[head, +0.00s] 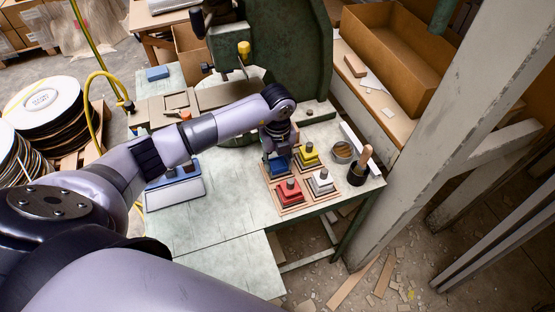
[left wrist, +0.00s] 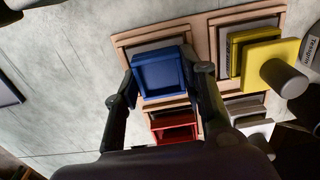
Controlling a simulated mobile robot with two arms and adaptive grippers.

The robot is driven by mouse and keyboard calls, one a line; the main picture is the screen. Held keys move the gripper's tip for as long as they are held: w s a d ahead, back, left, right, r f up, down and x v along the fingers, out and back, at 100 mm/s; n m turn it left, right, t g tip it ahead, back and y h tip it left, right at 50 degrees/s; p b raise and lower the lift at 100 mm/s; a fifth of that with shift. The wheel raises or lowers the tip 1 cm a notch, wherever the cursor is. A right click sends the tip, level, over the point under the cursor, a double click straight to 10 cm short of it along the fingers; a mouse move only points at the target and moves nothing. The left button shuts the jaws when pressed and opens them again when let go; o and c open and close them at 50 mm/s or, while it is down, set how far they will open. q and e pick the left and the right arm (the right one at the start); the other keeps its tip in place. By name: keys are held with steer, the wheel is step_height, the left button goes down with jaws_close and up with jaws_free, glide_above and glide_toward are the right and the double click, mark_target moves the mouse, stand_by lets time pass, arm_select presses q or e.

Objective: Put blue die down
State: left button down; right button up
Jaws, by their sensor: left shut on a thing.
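The blue die (head: 280,165) is between the fingers of my left gripper (head: 276,154), at the back left compartment of a wooden tray (head: 293,210). In the left wrist view the blue die (left wrist: 160,74) sits between the two dark fingers, over a wood-rimmed compartment (left wrist: 118,40). Whether it touches the compartment floor I cannot tell. A yellow die (head: 306,153), a red die (head: 285,194) and a white die (head: 323,183) stand in the other compartments. My right gripper is not in view.
The green fly press (head: 295,50) stands behind the tray. A round tin (head: 342,150) and a dark pot with a wooden-handled brush (head: 358,172) stand right of it. A blue-and-grey case (head: 174,190) lies to the left. The bench front (head: 215,225) is clear.

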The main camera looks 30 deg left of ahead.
mark_target(278, 166)
arm_select(q)
steer(key=shift+f, duration=0.15)
steer(key=c, duration=1)
jaws_free()
steer(key=shift+r, duration=0.45)
step_height(278, 166, up, 11)
steer(key=b, duration=0.2)
steer(key=shift+r, duration=0.2)
steer(key=shift+f, duration=0.1)
